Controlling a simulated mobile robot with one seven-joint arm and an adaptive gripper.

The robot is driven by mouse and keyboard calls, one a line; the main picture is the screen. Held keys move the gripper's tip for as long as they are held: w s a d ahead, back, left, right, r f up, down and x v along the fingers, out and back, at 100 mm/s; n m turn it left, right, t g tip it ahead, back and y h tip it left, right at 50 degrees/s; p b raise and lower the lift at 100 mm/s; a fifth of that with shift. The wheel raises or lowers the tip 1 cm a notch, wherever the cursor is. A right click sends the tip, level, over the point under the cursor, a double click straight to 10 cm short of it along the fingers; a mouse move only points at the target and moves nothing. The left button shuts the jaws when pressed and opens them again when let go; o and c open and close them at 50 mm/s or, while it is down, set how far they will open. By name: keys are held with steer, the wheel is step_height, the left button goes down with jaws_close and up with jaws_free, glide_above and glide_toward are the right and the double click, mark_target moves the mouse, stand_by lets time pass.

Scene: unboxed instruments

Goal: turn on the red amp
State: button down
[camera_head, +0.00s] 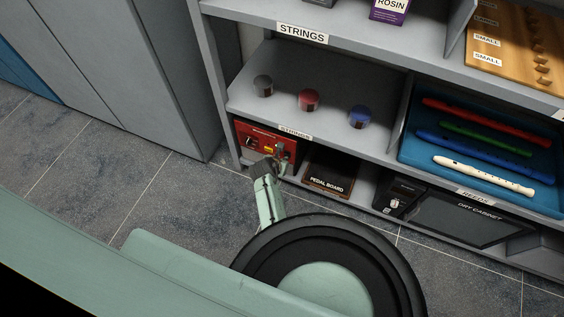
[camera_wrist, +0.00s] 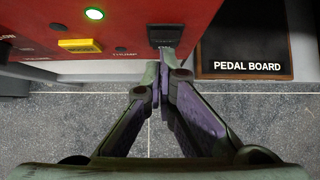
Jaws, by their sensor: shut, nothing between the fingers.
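The red amp (camera_head: 255,137) stands on the lowest shelf at the left, partly covered by my arm. In the wrist view its red front (camera_wrist: 40,20) fills the upper left. A round green light (camera_wrist: 94,14) glows on it, beside a yellow block or label (camera_wrist: 79,46). A black recessed part (camera_wrist: 163,36) sits at the amp's right side. My gripper (camera_wrist: 160,65) is shut and empty, its fingertips just below this black part; I cannot tell whether they touch it. In the head view my gripper (camera_head: 270,165) is in front of the amp.
The pedal board (camera_head: 330,174) stands right of the amp, with the dry cabinet (camera_head: 462,219) further right. Above are three small round pots, including a red one (camera_head: 308,99), and a blue tray (camera_head: 405,150) of recorders. Open floor (camera_head: 150,190) lies to the left.

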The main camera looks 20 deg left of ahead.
steer(key=shift+w+r+p, duration=0.1)
steer(key=shift+r+p, duration=0.75)
